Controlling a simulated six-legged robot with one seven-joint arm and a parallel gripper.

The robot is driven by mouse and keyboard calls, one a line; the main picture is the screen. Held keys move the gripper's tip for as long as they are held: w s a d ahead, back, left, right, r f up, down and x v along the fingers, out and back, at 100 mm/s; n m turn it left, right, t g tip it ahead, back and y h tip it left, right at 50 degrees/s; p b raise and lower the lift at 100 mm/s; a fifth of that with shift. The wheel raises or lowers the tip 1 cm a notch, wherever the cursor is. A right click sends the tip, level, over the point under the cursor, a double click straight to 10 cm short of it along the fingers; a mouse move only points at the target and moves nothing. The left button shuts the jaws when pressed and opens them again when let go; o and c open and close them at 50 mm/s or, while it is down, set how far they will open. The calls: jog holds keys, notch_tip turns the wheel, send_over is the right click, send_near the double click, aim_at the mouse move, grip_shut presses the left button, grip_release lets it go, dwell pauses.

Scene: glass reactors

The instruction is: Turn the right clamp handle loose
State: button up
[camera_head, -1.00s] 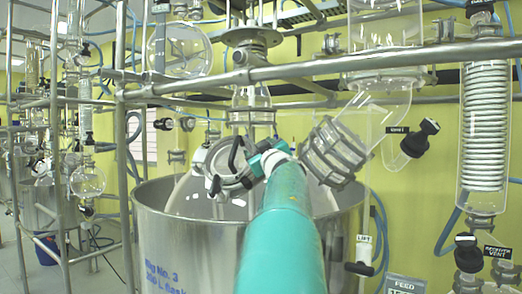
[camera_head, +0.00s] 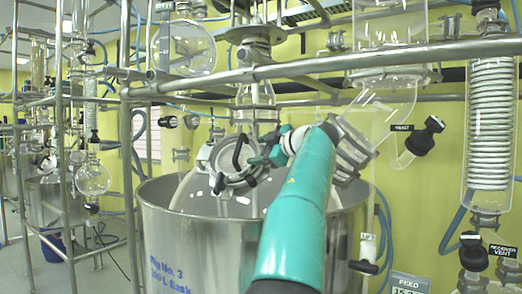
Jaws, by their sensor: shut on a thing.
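A round metal clamp ring (camera_head: 234,172) sits around the port on top of the glass flask inside the steel vessel. Black handles stand on the ring; an upper one (camera_head: 237,152) and a lower left one (camera_head: 219,183) show clearly. My gripper (camera_head: 262,161) is at the ring's right side, with its dark fingers shut at the right clamp handle. The fingers and teal gripper body largely hide that handle, so its angle is hard to tell. My teal arm comes up from the bottom and covers part of the vessel's right half.
A horizontal steel rail (camera_head: 330,66) crosses above my arm. A metal-collared glass joint (camera_head: 350,150) is close to the right of my wrist. The steel vessel's rim (camera_head: 165,207) lies below. A vent valve (camera_head: 424,137) stands farther right.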

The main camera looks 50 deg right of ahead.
jog(key=shift+s+a+r+n+y, duration=0.1)
jog(key=shift+a+r+n+y, duration=0.05)
jog(key=shift+r+n+y, duration=0.3)
jog(key=o, duration=0.3)
jog(key=shift+r+n+g+y, duration=0.2)
jog(key=shift+n+g+y, duration=0.05)
jog(key=shift+n+g, duration=0.35)
jog(key=shift+s+a+f+n+y, duration=0.1)
jog(key=shift+f+n+y, duration=0.15)
jog(key=shift+f+y, duration=0.1)
jog(key=shift+c, duration=1)
jog(key=shift+f+g, duration=0.25)
jog(key=shift+g, duration=0.05)
jog(key=shift+c, duration=0.5)
jog(key=o, duration=1)
jog(key=shift+f, duration=0.2)
